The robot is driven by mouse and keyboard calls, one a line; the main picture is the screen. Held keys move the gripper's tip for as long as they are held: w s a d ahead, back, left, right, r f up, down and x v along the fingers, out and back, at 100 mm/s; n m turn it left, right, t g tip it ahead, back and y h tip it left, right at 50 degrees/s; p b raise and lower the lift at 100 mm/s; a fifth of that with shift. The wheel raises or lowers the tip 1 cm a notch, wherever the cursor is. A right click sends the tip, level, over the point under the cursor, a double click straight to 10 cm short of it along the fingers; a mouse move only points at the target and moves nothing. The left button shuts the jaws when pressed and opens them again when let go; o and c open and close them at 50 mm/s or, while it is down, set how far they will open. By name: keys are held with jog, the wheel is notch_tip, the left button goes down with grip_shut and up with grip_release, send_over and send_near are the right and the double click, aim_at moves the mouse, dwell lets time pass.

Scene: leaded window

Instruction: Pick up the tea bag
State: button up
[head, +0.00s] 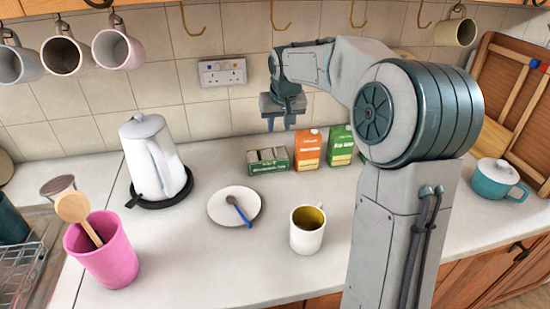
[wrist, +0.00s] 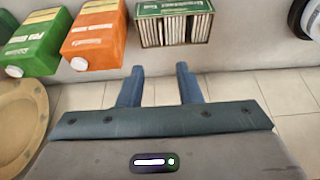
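The tea bags (head: 266,155) stand in a row in an open green box on the counter, near the tiled back wall. In the wrist view the tea bags (wrist: 174,31) show as a row of pale upright edges inside the green box (wrist: 172,7). I cannot tell a single tea bag apart as the one meant. My gripper (head: 279,124) is above the box and apart from it, fingers pointing down. In the wrist view my gripper (wrist: 160,70) has its two blue-grey fingers apart with nothing between them.
An orange carton (head: 308,149) and a green carton (head: 341,144) stand just right of the box. A plate with a spoon (head: 222,208), a mug (head: 307,229) and a kettle (head: 154,160) are nearby. Hooks (head: 281,15) hang above.

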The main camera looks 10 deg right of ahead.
send_near(275, 148)
jog(key=x, duration=0.3)
jog(key=shift+p+x, duration=0.5)
jog(key=shift+x, duration=2.05)
jog(key=shift+s, duration=0.1)
grip_shut()
